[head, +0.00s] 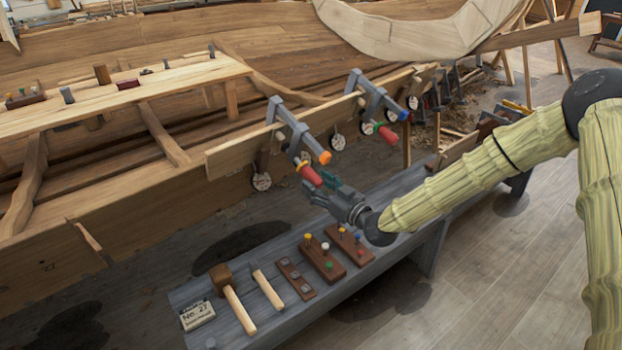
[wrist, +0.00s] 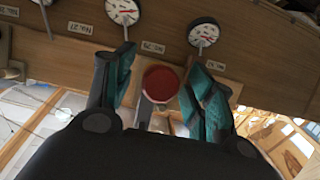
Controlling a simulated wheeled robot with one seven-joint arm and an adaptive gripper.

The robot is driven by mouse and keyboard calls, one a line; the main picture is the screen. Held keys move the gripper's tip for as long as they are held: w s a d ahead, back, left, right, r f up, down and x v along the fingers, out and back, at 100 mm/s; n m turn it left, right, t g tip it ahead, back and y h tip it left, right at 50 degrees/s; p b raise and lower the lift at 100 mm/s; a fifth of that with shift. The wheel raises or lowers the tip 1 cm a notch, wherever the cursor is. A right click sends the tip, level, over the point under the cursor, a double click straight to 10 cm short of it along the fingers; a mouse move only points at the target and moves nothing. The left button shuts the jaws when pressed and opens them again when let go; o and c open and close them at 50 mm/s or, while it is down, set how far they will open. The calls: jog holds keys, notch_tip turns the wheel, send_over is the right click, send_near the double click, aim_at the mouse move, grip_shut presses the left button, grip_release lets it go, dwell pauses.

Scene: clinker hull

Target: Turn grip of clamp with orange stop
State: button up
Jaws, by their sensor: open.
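The clamp with the orange stop (head: 324,157) is a grey clamp fixed on the plank of the hull. Its red grip (head: 311,176) hangs below the bar, tilted down toward the bench. My gripper (head: 328,190) is just beyond the lower end of this grip, its fingers pointing toward it. In the wrist view my gripper (wrist: 163,78) is open, with teal finger pads on both sides of the round red grip end (wrist: 160,84). Gaps show between the pads and the grip. How deep the grip sits between the fingers is hard to tell.
A second clamp with a blue stop (head: 404,115) and another red grip (head: 388,136) is to the right. Dial gauges (head: 261,181) hang along the plank (head: 235,157). Below, a grey bench (head: 205,290) holds a mallet (head: 233,300), a hammer (head: 267,287) and peg blocks (head: 322,262).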

aim_at(311, 180)
jog(key=shift+x, duration=1.6)
jog(key=shift+c, duration=0.5)
jog(key=c, duration=0.9)
